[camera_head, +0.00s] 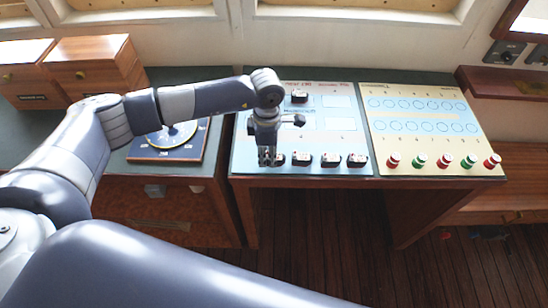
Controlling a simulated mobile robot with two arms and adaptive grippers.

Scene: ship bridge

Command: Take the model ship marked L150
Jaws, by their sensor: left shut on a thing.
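Several small dark model ships with pale tops are on the light blue board (250,130). One ship (299,97) is near the back. Three more, a ship (301,158), a second (329,160) and a third (357,160), stand in a row at the front edge. My left gripper (267,158) points down at the left end of this row, shut on a model ship (280,159) that its fingers mostly hide. The markings are too small to read, so I cannot tell which ship is L150. My right gripper is out of view.
A yellow board (420,118) with printed circles lies to the right, with several red and green cylinders (445,160) along its front. A round dial on a blue plate (170,152) is at left, partly behind my arm. Wooden drawer boxes (95,65) stand at back left.

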